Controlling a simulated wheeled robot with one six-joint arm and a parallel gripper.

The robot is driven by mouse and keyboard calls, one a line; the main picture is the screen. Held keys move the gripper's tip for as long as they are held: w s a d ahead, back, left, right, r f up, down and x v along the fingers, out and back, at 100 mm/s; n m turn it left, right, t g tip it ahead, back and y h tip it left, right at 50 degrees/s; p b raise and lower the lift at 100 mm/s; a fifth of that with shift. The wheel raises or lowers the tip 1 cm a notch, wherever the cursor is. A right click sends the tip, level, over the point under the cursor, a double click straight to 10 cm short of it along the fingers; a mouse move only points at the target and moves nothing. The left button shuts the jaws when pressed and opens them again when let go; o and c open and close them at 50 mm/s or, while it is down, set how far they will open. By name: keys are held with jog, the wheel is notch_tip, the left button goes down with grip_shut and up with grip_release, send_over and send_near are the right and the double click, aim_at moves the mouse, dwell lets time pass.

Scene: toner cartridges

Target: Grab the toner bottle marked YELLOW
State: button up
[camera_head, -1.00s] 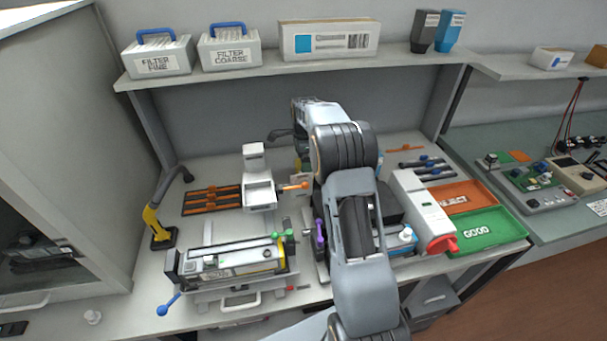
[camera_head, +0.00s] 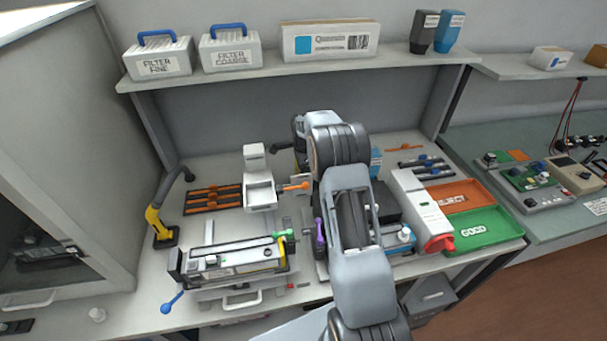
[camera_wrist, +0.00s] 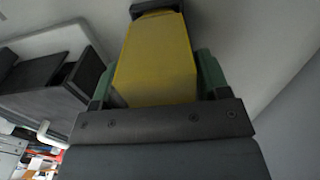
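A yellow bottle (camera_wrist: 157,60) with a dark cap fills the middle of the wrist view, between the green finger pads of my gripper (camera_wrist: 155,85). The pads lie close against both its sides, and my gripper looks shut on it. No marking can be read on the visible face, and its lower end is hidden by my gripper. In the head view my arm hides both my gripper and the yellow bottle. A blue bottle (camera_head: 376,161) stands partly hidden just right of my arm.
A grey bottle (camera_head: 423,32) and another blue bottle (camera_head: 449,32) stand on the upper shelf (camera_head: 300,69).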

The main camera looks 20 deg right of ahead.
jog(key=c, duration=0.6)
jog(key=shift+o, duration=0.2)
jog(key=shift+r, duration=0.15)
